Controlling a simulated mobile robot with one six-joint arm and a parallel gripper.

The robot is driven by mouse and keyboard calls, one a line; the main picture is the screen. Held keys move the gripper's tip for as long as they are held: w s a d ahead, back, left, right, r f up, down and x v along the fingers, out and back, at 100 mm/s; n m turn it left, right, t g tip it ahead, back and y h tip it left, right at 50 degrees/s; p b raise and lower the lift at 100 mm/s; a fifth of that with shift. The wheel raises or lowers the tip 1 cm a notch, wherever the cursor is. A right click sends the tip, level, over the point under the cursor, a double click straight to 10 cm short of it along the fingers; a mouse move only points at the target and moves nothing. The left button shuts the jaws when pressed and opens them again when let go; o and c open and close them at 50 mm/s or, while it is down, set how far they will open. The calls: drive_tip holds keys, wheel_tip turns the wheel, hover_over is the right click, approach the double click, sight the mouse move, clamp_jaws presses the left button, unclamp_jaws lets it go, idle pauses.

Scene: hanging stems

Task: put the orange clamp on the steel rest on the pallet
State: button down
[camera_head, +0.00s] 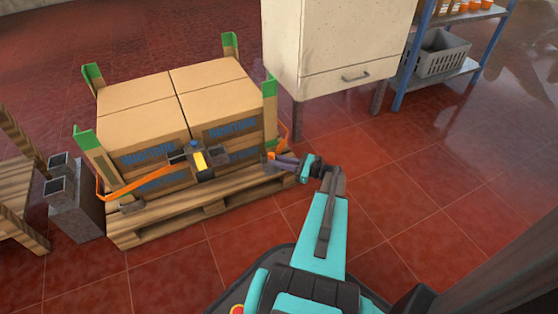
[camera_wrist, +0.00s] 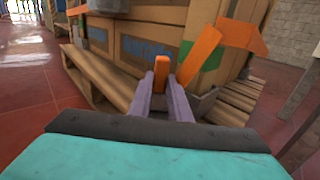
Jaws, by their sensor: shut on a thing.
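My gripper (camera_wrist: 162,90) has two grey-purple fingers shut on a small upright orange piece, the orange clamp (camera_wrist: 161,72). In the head view my gripper (camera_head: 280,161) is low at the right front corner of the stacked boxes, with a little orange at its tip. A small grey metal piece, perhaps the steel rest (camera_wrist: 203,104), sits on the pallet at the foot of the green corner post, just right of the fingers. A similar grey piece (camera_head: 132,205) is at the pallet's front left corner. The wooden pallet (camera_head: 206,208) carries the boxes.
An orange strap (camera_head: 140,187) runs along the boxes to a dark tensioner with a yellow part (camera_head: 201,162). It also crosses the wrist view (camera_wrist: 200,52) near the fingers. A white cabinet (camera_head: 340,45) stands behind right. The red floor (camera_head: 440,220) at right is clear.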

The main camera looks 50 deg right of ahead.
drive_tip(key=c, duration=1.6)
unclamp_jaws()
drive_tip(key=shift+c, duration=0.2)
drive_tip(key=shift+s+d+r, duration=0.2)
drive_tip(key=shift+s+d, duration=0.05)
drive_tip(key=shift+s, duration=0.3)
drive_tip(key=p+v, duration=0.4)
drive_tip(key=v, duration=0.6)
drive_tip(key=shift+s+d, duration=0.15)
drive_tip(key=shift+s, duration=0.25)
drive_tip(key=shift+f, duration=0.1)
